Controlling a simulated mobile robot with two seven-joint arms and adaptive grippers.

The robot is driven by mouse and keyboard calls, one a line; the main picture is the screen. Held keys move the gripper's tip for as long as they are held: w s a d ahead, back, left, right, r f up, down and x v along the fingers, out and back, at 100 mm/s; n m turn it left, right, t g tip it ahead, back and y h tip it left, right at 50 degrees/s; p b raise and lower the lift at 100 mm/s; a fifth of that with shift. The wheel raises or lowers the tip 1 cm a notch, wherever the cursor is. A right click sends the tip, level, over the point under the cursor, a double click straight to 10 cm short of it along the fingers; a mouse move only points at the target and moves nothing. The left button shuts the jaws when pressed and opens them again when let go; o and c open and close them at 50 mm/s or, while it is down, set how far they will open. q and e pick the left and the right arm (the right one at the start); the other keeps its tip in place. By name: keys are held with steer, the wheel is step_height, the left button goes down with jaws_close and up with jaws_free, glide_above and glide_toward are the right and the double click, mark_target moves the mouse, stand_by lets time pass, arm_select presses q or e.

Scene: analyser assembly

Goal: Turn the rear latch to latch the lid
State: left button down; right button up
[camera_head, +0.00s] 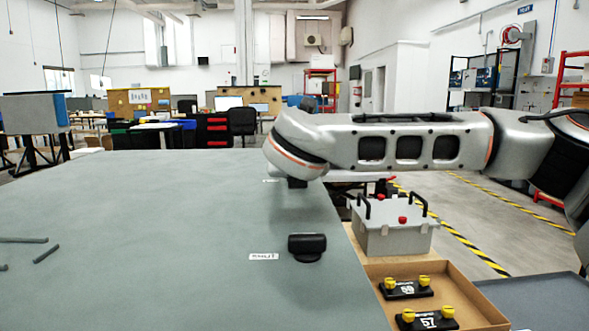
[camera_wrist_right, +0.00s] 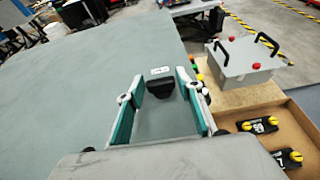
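The rear latch (camera_wrist_right: 160,87) is a black handle on the large grey-green lid (camera_head: 160,235), with a small white label just behind it in the right wrist view. My right gripper (camera_wrist_right: 162,78) is open, its two teal-lined fingers on either side of this latch with gaps showing; I cannot tell whether they touch it. In the head view my right arm comes in from the right and hides the fingers and most of the rear latch area. A second black latch (camera_head: 307,246) sits nearer, beside a white label (camera_head: 264,256). My left gripper is not in view.
Right of the lid's edge are a grey box (camera_head: 393,235) with black handles and red knobs, and a brown tray (camera_head: 478,303) holding two black pieces with yellow knobs. Thin dark bars (camera_head: 46,253) show at the left. The lid's middle is clear.

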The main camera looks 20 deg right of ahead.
steer(key=shift+o, duration=0.6)
steer(key=shift+s, duration=0.1)
steer(key=shift+s+a+r, duration=0.15)
steer(key=shift+s+r, duration=0.1)
steer(key=shift+s, duration=0.05)
steer(key=v, duration=1.1)
steer(key=shift+f, duration=0.1)
